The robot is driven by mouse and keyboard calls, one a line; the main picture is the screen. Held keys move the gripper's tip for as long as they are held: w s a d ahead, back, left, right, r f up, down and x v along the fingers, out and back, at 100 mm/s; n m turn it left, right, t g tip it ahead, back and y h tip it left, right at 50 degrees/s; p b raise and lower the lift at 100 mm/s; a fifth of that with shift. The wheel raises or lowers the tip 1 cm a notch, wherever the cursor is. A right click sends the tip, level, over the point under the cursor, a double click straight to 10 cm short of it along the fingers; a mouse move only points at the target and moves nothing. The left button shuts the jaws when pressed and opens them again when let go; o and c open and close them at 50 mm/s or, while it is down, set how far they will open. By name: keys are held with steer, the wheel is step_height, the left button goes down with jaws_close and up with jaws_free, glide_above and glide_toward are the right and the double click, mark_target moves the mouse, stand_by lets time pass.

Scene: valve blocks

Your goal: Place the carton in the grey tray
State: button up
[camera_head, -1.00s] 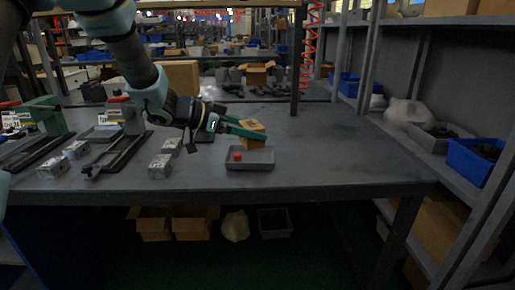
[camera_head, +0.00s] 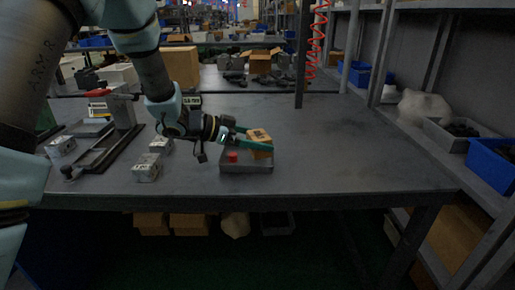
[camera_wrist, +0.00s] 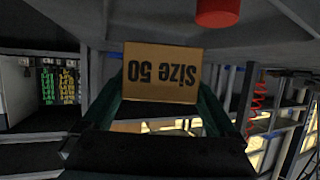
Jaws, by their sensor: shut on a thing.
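The carton (camera_head: 259,137) is a small brown box held between the green fingers of my gripper (camera_head: 248,138). In the wrist view the carton (camera_wrist: 161,72) shows "Size 50" upside down between the fingers. The grey tray (camera_head: 246,168) is on the table, under and around where the carton is held. I cannot tell whether the carton touches the tray's floor or rim. A red round object (camera_head: 231,156) is in the tray's left part, and it also shows at the top of the wrist view (camera_wrist: 218,12).
Metal valve blocks (camera_head: 147,167) stand on the table to the left, by a dark clamp fixture (camera_head: 110,150). The table (camera_head: 345,150) is clear to the right of the tray. A shelf with a blue bin (camera_head: 492,160) stands at the far right.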

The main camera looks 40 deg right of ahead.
steer(key=shift+f, duration=1.3)
steer(key=shift+f, duration=0.15)
steer(key=o, duration=1)
steer(key=shift+o, duration=0.2)
steer(key=shift+r, duration=0.2)
steer(key=v, duration=1.2)
steer(key=shift+w, duration=0.1)
